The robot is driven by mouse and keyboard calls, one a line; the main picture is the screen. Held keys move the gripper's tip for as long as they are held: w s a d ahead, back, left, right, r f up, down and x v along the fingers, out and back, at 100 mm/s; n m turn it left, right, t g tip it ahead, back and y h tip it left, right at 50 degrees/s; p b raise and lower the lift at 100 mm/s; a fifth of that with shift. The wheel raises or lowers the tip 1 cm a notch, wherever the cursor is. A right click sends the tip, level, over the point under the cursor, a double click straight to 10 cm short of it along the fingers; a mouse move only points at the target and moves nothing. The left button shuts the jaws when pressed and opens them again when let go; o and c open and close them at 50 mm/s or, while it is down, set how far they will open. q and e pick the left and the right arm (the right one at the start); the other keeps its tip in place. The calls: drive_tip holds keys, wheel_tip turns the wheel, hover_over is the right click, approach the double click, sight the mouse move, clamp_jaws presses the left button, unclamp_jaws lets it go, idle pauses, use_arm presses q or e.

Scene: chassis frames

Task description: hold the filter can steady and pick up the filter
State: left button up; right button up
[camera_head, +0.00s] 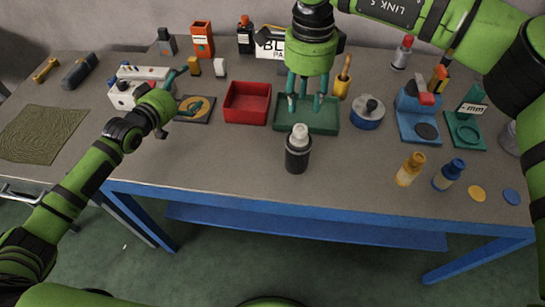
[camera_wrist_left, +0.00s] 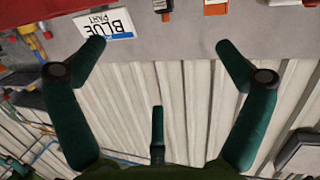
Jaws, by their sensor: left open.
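The filter can (camera_head: 297,161) is a dark upright cylinder near the front middle of the table. A pale, white-topped piece, apparently the filter (camera_head: 299,134), stands up from its top. My right gripper (camera_head: 305,104) points down behind the can, over the green tray; its fingers are apart with nothing seen between them. My left gripper (camera_head: 178,101) is open and empty, well left of the can, near the small picture board. In the left wrist view its fingers (camera_wrist_left: 158,90) are spread wide; neither can nor filter shows there.
A red tray (camera_head: 247,118) and a green tray (camera_head: 325,128) lie behind the can. A blue round container (camera_head: 367,118) is to the right. Yellow (camera_head: 408,171) and blue (camera_head: 448,175) bottles stand front right. The table left of the can is clear.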

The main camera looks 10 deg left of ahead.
sight(293, 156)
use_arm(q)
drive_tip(key=s+d+f+m+g+h, duration=0.1)
drive_tip(key=s+d+m+g+h, duration=0.1)
drive_tip(key=s+d, duration=0.3)
drive_tip(key=s+d+f+m+g+h, duration=0.1)
drive_tip(key=s+d+m, duration=0.4)
drive_tip(key=d, duration=0.8)
drive_tip(key=s+d+f+m+g+h, duration=0.1)
drive_tip(key=s+d+m+g+h, duration=0.2)
drive_tip(key=s+d, duration=0.3)
drive_tip(key=shift+s+d+f+m+h, duration=0.1)
drive_tip(key=shift+d+f+m+h, duration=0.1)
drive_tip(key=shift+d, duration=0.6)
drive_tip(key=shift+s+d+f+m+h, duration=0.1)
drive_tip(key=shift+d+f+m, duration=0.1)
drive_tip(key=shift+d, duration=0.6)
drive_tip(key=shift+w+d+f, duration=0.15)
drive_tip(key=shift+d, duration=0.15)
drive_tip(key=shift+g, duration=0.3)
drive_tip(key=shift+x, duration=3.1)
drive_tip(key=shift+a, duration=0.1)
drive_tip(key=c, duration=1.2)
